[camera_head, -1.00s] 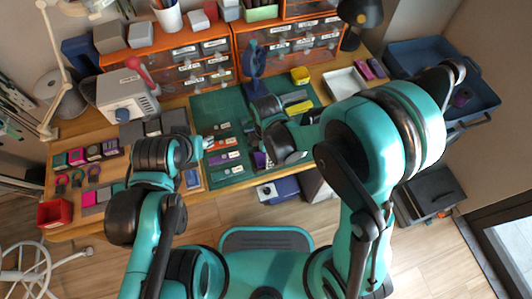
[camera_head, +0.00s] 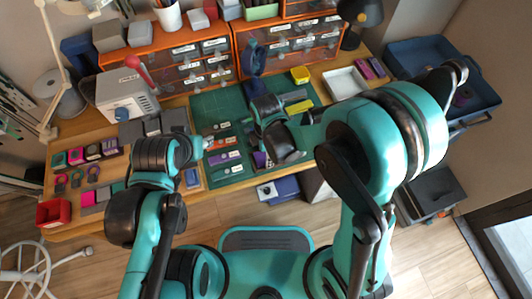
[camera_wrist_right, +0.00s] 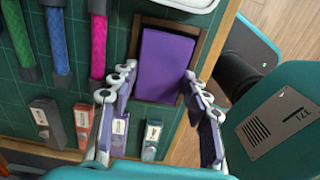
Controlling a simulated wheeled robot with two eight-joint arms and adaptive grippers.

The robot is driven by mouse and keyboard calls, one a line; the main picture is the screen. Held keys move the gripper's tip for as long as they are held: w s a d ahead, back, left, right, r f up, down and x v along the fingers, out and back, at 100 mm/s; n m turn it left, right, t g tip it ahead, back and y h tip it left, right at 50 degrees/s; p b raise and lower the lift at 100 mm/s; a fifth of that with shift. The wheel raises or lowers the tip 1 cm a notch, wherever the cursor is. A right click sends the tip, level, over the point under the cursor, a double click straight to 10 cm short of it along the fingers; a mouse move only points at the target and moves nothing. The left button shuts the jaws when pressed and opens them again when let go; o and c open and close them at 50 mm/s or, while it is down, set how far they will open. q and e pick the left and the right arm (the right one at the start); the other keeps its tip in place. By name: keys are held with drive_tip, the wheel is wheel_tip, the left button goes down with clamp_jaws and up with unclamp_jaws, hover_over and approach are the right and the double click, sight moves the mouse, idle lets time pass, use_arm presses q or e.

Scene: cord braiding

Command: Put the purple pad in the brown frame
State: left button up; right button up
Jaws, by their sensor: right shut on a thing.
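The purple pad (camera_wrist_right: 166,65) lies between the fingers of my right gripper (camera_wrist_right: 158,82) in the right wrist view. The brown frame (camera_wrist_right: 165,21) shows around the pad's far and side edges. The pad overlaps the frame's opening; I cannot tell whether it rests inside or is held just above. My right gripper is shut on the pad. In the head view my right arm covers most of the frame, and a bit of purple (camera_head: 259,159) shows beside the gripper. My left gripper (camera_head: 205,143) is over the mat's left edge; its fingers are too small to read.
A green cutting mat (camera_head: 205,103) covers the middle of the bench. Blue, green and magenta cords (camera_wrist_right: 56,45) lie beside the frame, and several small labelled pieces (camera_wrist_right: 45,120) lie near it. A white tray (camera_head: 346,83) stands at the back right.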

drive_tip(key=shift+s+f, duration=0.1)
drive_tip(key=shift+f, duration=0.05)
drive_tip(key=o, duration=1.3)
drive_tip(key=shift+f, duration=0.1)
drive_tip(key=shift+c, duration=0.2)
drive_tip(key=shift+r, duration=0.2)
wheel_tip(320, 180, up, 12)
drive_tip(key=s+d+r+m+t, duration=0.2)
drive_tip(key=d+m+t, duration=0.1)
drive_tip(key=d+m, duration=0.6)
drive_tip(key=s+d+r+m+t, duration=0.3)
drive_tip(key=d+m, duration=0.5)
drive_tip(key=m, duration=0.4)
drive_tip(key=shift+d+r+m+t, duration=0.3)
drive_tip(key=shift+d+t, duration=0.1)
drive_tip(key=shift+t, duration=0.2)
